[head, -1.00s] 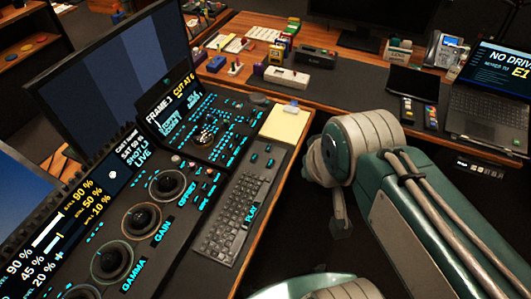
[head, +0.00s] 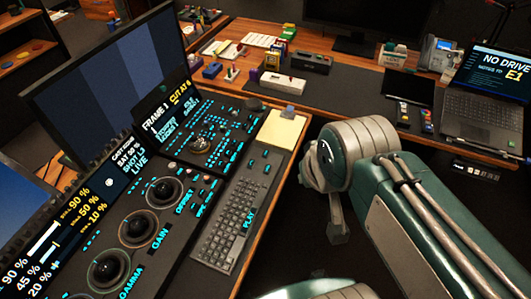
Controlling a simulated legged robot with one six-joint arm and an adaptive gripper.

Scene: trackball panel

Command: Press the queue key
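No key that I can read as the queue key shows in the head view; most key labels are too small to read. The black trackball panel (head: 178,232) lies at the left, with several trackballs in rings labelled GAMMA, GAIN and OFFSET. Its upper section (head: 205,137) has many small cyan-lit keys around another ball. A keyboard (head: 226,226) lies along the panel's right side, with a cyan PLAY label by it. My arm fills the right side of the view.
A yellow notepad (head: 281,131) lies on the desk beyond the keyboard. A large monitor (head: 110,85) stands behind the panel. A second desk at the back holds a laptop (head: 484,98), a phone (head: 441,52) and small boxes. A dark gap separates the keyboard desk from my arm.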

